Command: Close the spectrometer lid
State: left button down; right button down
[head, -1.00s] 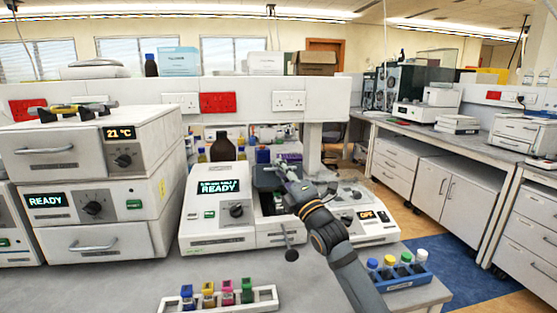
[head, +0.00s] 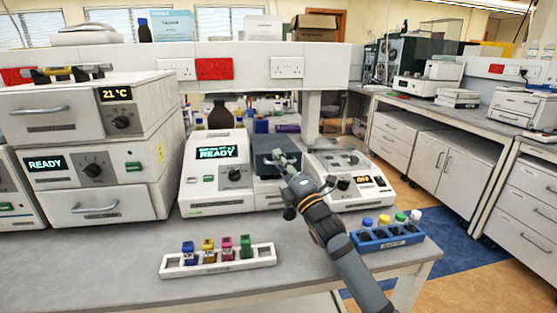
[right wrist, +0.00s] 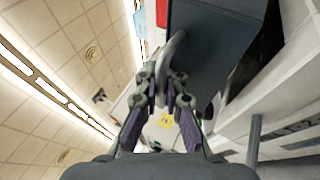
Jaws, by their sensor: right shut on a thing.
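The spectrometer (head: 212,178) is a white instrument with a lit READY display and a black knob, standing on the grey bench. Its dark grey lid (head: 268,158) is lowered over the right part of the body. My right gripper (head: 287,163) is at the lid's front edge. In the right wrist view my right gripper (right wrist: 165,90) is shut on the curved grey handle (right wrist: 172,52) of the dark lid (right wrist: 212,42). A black wedge shows between lid and white body there, so the lid looks not quite flat. My left gripper is out of view.
A white device (head: 345,165) with an OFF display stands close on the right. A white rack (head: 218,262) with several coloured-cap cuvettes and a blue rack (head: 390,236) with capped vials lie in front. Stacked white units (head: 90,150) stand left. Bench between is clear.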

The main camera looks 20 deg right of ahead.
jog(key=c, duration=1.8)
grip_release()
jog(key=shift+s+r, duration=0.1)
jog(key=shift+o, duration=0.4)
jog(key=shift+s+a+r, duration=0.1)
jog(key=shift+s, duration=0.05)
